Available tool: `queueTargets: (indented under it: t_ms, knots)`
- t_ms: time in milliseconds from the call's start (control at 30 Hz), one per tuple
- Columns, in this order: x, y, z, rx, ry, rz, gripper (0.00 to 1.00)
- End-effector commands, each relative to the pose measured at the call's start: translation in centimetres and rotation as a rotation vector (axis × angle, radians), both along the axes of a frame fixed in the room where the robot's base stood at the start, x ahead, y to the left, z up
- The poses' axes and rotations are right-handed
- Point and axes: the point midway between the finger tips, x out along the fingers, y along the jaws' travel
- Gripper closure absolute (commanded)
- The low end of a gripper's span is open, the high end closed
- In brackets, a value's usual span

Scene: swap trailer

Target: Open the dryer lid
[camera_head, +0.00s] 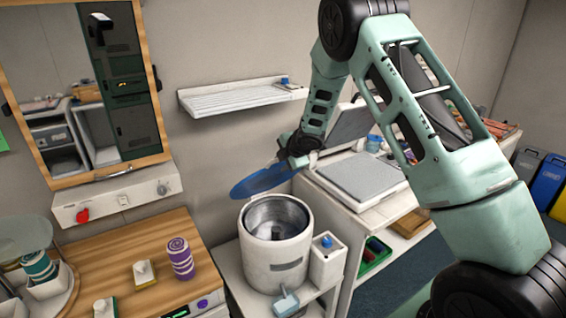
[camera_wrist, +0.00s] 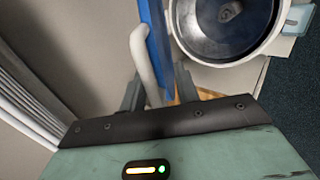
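The dryer (camera_head: 262,258) is a white cylinder with an open metal drum (camera_head: 278,215). Its blue lid (camera_head: 262,182) is raised off the opening and tilted up at the back of the rim. In the wrist view the lid (camera_wrist: 157,40) shows nearly edge-on, with a white curved handle (camera_wrist: 143,58) on its left side, and the drum (camera_wrist: 228,22) is uncovered at the top right. My gripper (camera_wrist: 158,90) is at the lid, its fingers spread apart with the lower handle and the lid's edge between them. In the head view its fingertips are largely hidden.
A wooden counter (camera_head: 120,255) on the left holds a purple striped cup (camera_head: 180,258) and sponges. A small white box with a blue knob (camera_head: 327,260) adjoins the dryer. A wall shelf (camera_head: 235,97) hangs behind, and a white cabinet (camera_head: 350,210) stands to the right.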

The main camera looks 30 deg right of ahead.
Motion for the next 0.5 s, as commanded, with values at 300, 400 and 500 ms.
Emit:
queueTargets:
  t_ms: [300, 400, 500]
  knots:
    - [-0.2, 0.0, 0.2, 0.000, 0.000, 0.000, 0.70]
    - [-0.7, -0.1, 0.9, 0.000, -0.002, -0.001, 0.70]
    - [-1.7, -0.1, 2.0, 0.000, -0.004, 0.000, 0.70]
